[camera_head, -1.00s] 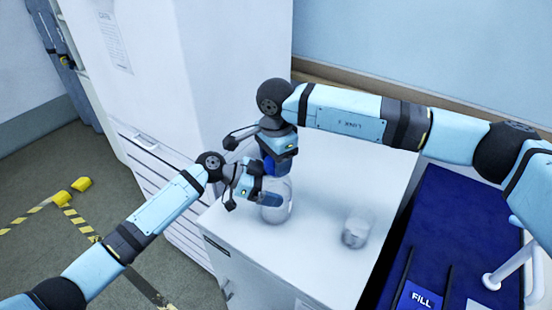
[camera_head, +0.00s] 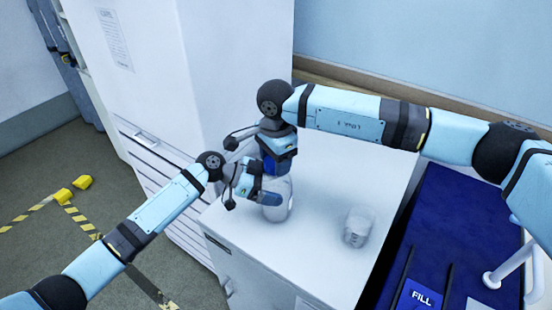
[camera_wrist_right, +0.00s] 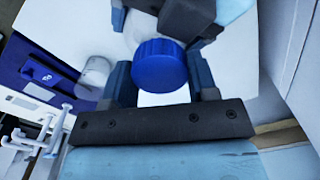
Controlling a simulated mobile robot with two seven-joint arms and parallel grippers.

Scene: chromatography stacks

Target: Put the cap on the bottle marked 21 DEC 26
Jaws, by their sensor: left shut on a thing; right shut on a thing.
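A clear bottle (camera_head: 278,208) stands on the white bench top. My left gripper (camera_head: 263,190) is shut on the bottle from the left side, and part of it shows at the top of the right wrist view (camera_wrist_right: 185,18). My right gripper (camera_head: 277,160) is above the bottle, pointing down, shut on a blue ribbed cap (camera_wrist_right: 160,66). The cap is at the bottle's mouth; whether it is seated or just above cannot be told. The bottle's date mark is not legible, and its neck is hidden by the grippers.
A clear beaker-like vessel (camera_head: 358,227) stands on the bench top (camera_head: 320,255) to the right of the bottle. A blue surface with a FILL label (camera_head: 420,297) lies further right. A tall white cabinet (camera_head: 180,70) stands behind at left.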

